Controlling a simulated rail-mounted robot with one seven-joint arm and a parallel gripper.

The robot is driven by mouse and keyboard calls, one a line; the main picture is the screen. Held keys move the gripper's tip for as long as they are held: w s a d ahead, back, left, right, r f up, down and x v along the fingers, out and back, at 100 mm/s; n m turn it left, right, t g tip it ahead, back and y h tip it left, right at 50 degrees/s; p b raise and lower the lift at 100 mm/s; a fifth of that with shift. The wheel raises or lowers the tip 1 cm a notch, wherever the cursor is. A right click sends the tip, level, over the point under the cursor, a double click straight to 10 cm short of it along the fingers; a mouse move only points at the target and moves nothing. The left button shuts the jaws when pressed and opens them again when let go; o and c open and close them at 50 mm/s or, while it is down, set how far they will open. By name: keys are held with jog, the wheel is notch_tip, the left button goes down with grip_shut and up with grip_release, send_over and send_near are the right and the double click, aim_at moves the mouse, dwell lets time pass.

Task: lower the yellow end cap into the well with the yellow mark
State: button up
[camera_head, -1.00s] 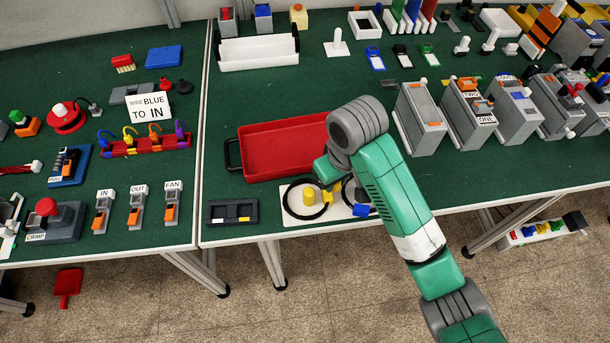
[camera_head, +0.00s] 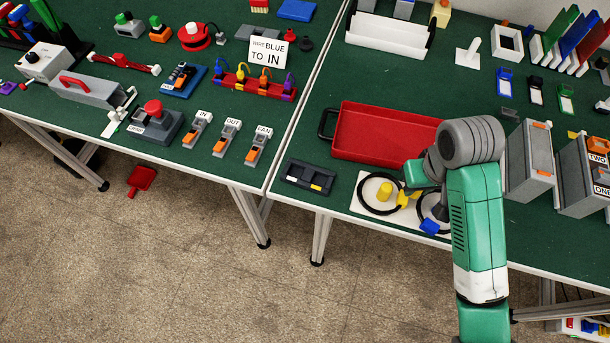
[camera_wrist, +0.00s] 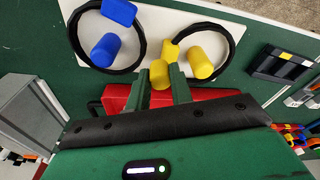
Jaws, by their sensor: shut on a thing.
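The yellow end cap (camera_wrist: 159,75) is held between the two fingertips of my gripper (camera_wrist: 161,82) in the wrist view. In the head view the gripper is mostly hidden by my arm, above the white cable board. The black block with the wells (camera_head: 308,177) lies left of the board, apart from my gripper. It carries a white mark and a yellow mark (camera_head: 316,187); the block also shows at the right of the wrist view (camera_wrist: 283,66). Depth of the wells cannot be told.
The white board (camera_head: 367,208) holds black cable loops, a yellow cylinder (camera_head: 384,191), a yellow piece and a blue piece (camera_head: 430,227). A red tray (camera_head: 385,133) lies behind it. Grey boxes (camera_head: 530,160) stand to the right. The table's front edge is close to the block.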

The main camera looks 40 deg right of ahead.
jog(key=shift+w+a+r+p, duration=0.15)
jog(key=shift+r+p, duration=0.15)
jog(key=shift+p, duration=0.15)
jog(key=w+a+r+p, duration=0.5)
jog(key=w+p, duration=0.1)
jog(key=p, duration=0.4)
send_near(308, 177)
jog(key=shift+s+d+f, duration=0.3)
jog(key=shift+d+f, duration=0.15)
jog(key=shift+d, duration=0.1)
jog(key=shift+s+d+f, duration=0.35)
jog(key=shift+d+f, duration=0.05)
jog(key=shift+d, duration=0.1)
jog(key=shift+f, duration=0.15)
jog(key=shift+f, duration=0.55)
